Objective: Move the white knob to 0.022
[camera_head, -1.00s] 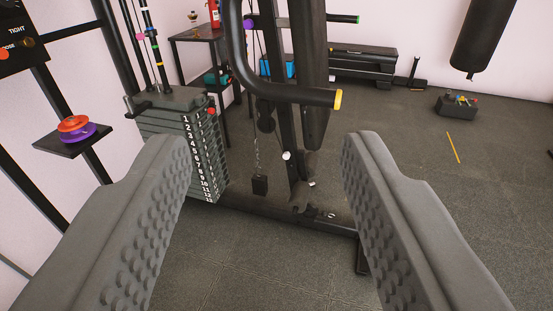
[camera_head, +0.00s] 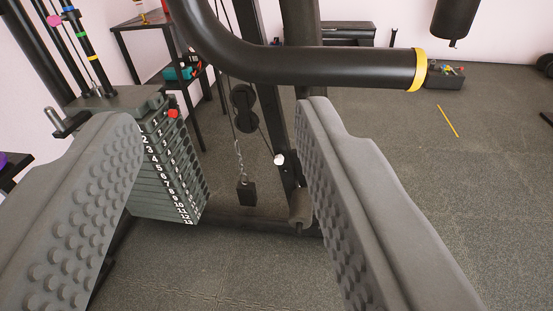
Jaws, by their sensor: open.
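The white knob (camera_head: 279,160) is small and sits on the dark upright post (camera_head: 268,110) of a gym machine, a little right of the picture's middle. My gripper (camera_head: 222,115) is open and empty, with one grey studded finger on each side of the picture. The knob shows between the two fingers, close to the right finger in the picture and farther away than the fingertips. No finger appears to touch it. What the knob is fixed to behind is too small to tell.
A black curved bar (camera_head: 330,66) with a yellow end ring crosses above the knob. A numbered weight stack (camera_head: 170,165) with a red pin stands at left. A chain with a black block (camera_head: 246,193) hangs left of the knob. Open floor (camera_head: 450,170) lies at right.

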